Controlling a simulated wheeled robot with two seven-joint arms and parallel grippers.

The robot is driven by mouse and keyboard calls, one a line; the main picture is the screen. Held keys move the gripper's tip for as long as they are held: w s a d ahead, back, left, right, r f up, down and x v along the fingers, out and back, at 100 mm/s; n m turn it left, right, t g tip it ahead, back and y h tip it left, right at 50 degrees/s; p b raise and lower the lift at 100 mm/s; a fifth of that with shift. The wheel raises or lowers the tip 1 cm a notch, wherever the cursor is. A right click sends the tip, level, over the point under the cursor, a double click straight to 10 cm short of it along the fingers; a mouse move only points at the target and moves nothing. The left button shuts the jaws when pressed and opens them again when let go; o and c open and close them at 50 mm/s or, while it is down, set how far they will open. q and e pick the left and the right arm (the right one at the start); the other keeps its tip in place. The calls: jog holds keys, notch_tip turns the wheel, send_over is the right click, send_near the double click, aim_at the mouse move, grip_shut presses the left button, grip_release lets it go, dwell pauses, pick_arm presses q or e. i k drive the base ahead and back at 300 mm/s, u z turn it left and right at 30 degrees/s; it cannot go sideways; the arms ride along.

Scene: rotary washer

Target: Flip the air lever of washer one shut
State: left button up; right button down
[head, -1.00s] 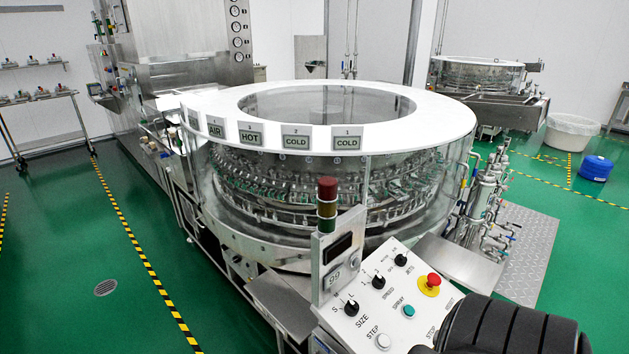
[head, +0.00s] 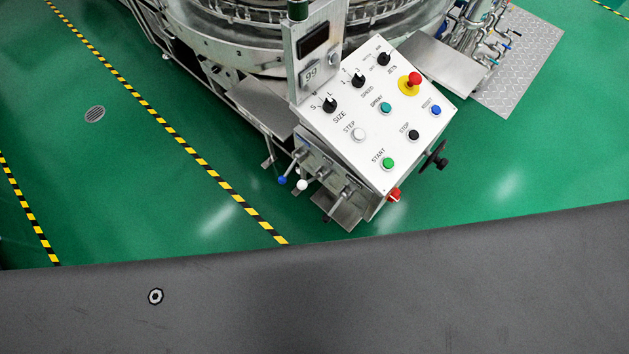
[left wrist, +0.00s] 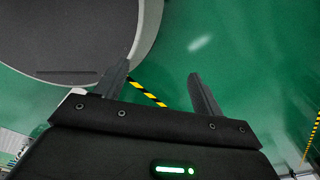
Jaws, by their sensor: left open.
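The washer (head: 235,50) shows at the top of the head view, cut off by the frame, with its sloped control box (head: 400,125) in front. Short levers stick out of the box's lower left side: one with a blue ball end (head: 282,180) and one with a white ball end (head: 302,185). A metal handle (head: 342,200) sits to their right, and a red knob (head: 394,195) is at the lower corner. I cannot tell which is the air lever. My left gripper (left wrist: 159,69) is open and empty over the green floor in the left wrist view. My right gripper is not in view.
A black handwheel (head: 435,160) juts from the box's right side. Steel pipes (head: 480,30) and a tread plate (head: 520,60) lie at the upper right. Yellow-black tape (head: 200,160) crosses the floor, which is clear left of the box.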

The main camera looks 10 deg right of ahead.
aim_at(301, 185)
jog(key=k, duration=1.35)
jog(key=u, duration=0.55)
jog(key=i, duration=1.2)
jog(key=z, duration=0.5)
